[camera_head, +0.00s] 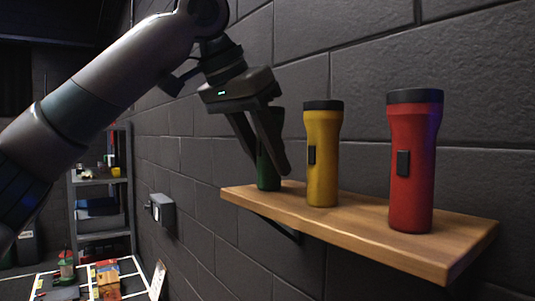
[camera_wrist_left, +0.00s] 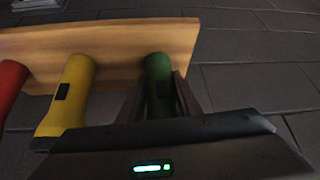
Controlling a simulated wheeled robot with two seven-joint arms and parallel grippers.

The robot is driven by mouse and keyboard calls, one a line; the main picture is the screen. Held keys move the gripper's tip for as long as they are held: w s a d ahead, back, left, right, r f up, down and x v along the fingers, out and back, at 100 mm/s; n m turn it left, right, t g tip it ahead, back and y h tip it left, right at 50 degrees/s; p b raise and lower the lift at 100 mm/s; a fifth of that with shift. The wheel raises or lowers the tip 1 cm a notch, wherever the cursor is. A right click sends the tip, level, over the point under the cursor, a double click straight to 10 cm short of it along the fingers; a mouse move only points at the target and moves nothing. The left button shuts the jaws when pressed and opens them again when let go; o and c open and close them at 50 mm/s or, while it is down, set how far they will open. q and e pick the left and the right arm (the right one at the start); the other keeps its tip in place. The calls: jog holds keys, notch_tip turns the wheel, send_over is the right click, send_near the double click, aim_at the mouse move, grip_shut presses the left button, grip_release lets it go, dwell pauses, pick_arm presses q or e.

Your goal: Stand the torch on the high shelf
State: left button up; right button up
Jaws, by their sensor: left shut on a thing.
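Three torches stand upright in a row on the wooden high shelf (camera_head: 345,222). The green torch (camera_head: 264,172) is at the shelf's left end, partly hidden behind my left gripper (camera_head: 272,160). The fingers are shut on the green torch, one on each side of it; it also shows between them in the left wrist view (camera_wrist_left: 158,88). The yellow torch (camera_head: 322,155) is in the middle and the red torch (camera_head: 412,165) is to the right. Both also show in the left wrist view, yellow (camera_wrist_left: 68,95) and red (camera_wrist_left: 10,85). My right gripper is in neither view.
The shelf is fixed to a dark block wall (camera_head: 360,70). A grey box (camera_head: 162,211) is mounted on the wall lower left. A metal rack (camera_head: 103,182) and a low table with small items (camera_head: 105,275) stand at the left. Bare shelf shows right of the red torch.

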pick_arm(q)
jog(key=shift+d+f, duration=0.1)
jog(key=shift+f, duration=0.05)
jog(key=o, duration=1.2)
jog(key=shift+r, duration=0.2)
jog(key=shift+s+a+r, duration=0.2)
jog(key=shift+s+r, duration=0.05)
jog(key=shift+r, duration=0.15)
jog(key=shift+b+v, duration=1.35)
jog(key=shift+v, duration=4.15)
